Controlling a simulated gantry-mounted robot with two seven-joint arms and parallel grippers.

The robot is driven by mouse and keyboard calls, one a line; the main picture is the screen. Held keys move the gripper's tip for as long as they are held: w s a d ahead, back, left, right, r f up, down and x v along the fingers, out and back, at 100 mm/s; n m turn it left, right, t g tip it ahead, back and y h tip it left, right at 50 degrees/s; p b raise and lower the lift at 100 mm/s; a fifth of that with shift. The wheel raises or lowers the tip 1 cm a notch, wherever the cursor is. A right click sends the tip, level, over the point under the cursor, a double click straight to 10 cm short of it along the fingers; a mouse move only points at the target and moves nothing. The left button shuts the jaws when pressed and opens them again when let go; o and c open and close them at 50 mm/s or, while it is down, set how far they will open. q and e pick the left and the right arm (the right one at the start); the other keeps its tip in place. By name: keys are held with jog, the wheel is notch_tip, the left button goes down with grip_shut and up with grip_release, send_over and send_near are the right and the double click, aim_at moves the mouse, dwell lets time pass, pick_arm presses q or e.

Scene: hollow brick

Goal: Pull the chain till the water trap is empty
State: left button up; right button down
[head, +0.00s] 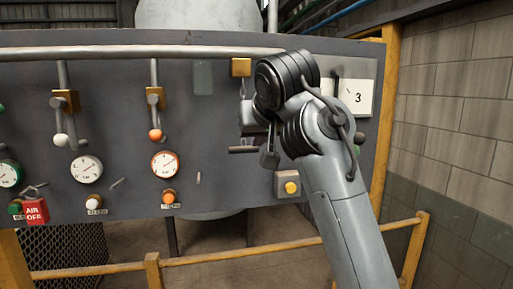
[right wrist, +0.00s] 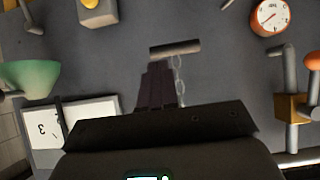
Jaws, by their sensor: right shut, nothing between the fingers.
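The chain (right wrist: 180,85) shows as pale links in the right wrist view, ending at a short dark bar handle (right wrist: 175,47). In the head view the handle (head: 243,149) hangs below a brass box (head: 241,67), and my gripper hides part of the chain. My right gripper (head: 269,158) is shut and empty, just right of the handle. In the right wrist view its dark fingers (right wrist: 158,82) lie beside the chain; I cannot tell if they touch. A translucent glass (head: 203,77) on the panel may be the water trap; its level is unclear. My left gripper is not in view.
The grey panel (head: 120,180) carries levers, gauges, a red AIR OFF tag (head: 36,211) and a yellow button (head: 291,188). A plate marked 3 (head: 358,98) is partly behind my right arm. A yellow rail (head: 240,247) runs below; a block wall (head: 455,110) stands right.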

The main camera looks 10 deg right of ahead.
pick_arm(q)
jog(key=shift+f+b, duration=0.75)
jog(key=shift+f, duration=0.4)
pick_arm(e)
jog(key=v, duration=0.7)
